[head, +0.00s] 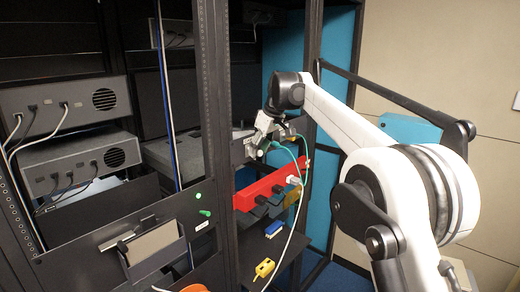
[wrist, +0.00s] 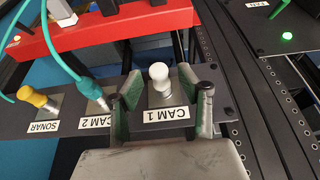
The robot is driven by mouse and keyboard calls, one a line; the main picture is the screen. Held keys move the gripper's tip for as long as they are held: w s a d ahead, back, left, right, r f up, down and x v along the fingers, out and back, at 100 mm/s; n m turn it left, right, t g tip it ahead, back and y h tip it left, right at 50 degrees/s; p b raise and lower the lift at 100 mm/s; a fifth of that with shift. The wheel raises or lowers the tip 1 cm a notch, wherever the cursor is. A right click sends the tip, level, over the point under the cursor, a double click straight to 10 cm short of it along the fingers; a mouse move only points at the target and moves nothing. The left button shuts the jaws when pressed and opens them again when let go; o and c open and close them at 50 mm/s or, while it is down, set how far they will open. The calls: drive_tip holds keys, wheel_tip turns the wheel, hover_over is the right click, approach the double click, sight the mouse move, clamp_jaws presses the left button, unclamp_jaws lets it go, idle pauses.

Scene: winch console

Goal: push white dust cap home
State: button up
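The white dust cap (wrist: 159,73), with a round knob on top, stands at the socket labelled CAM 1 in the wrist view. My gripper (wrist: 161,84) is open, with its green-padded fingers on either side of the cap. Gaps show between the cap and both fingers. I cannot tell how deep the cap sits. In the head view my gripper (head: 270,138) is at the panel behind the post, and the cap cannot be made out there.
Left of CAM 1 in the wrist view, a teal cable plug (wrist: 96,92) is at CAM 2 and a yellow-capped connector (wrist: 38,98) is at SONAR. A red power strip (wrist: 110,30) with black plugs runs behind. A black rack post (head: 215,130) stands left of the gripper.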

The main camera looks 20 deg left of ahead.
drive_tip(key=v, duration=1.2)
idle(0.5)
drive_tip(key=s+d+f+m+t+h+b, duration=0.1)
drive_tip(key=s+d+f+m+b, duration=0.2)
drive_tip(key=d, duration=0.6)
drive_tip(key=s+d+f+m+t+b, duration=0.1)
drive_tip(key=s+d+m+b, duration=0.1)
drive_tip(key=s+d, duration=0.55)
drive_tip(key=s+d+f+m+t+h+b, duration=0.1)
drive_tip(key=s+d+f+m+b, duration=0.15)
drive_tip(key=d, duration=0.85)
drive_tip(key=s+d+f+m+b, duration=0.2)
drive_tip(key=s+d+f, duration=0.4)
drive_tip(key=s+f, duration=0.3)
drive_tip(key=s+d+f+m+t+h+b, duration=0.1)
drive_tip(key=s+d+f+m+b, duration=0.1)
drive_tip(key=s+d+f, duration=0.4)
drive_tip(key=s+d+f+m+t+h+b, duration=0.1)
drive_tip(key=s+d+f+b, duration=0.3)
drive_tip(key=s+f, duration=0.9)
wheel_tip(320, 180, down, 2)
drive_tip(key=d+m, duration=0.1)
drive_tip(key=d, duration=0.1)
drive_tip(key=shift+d, duration=0.35)
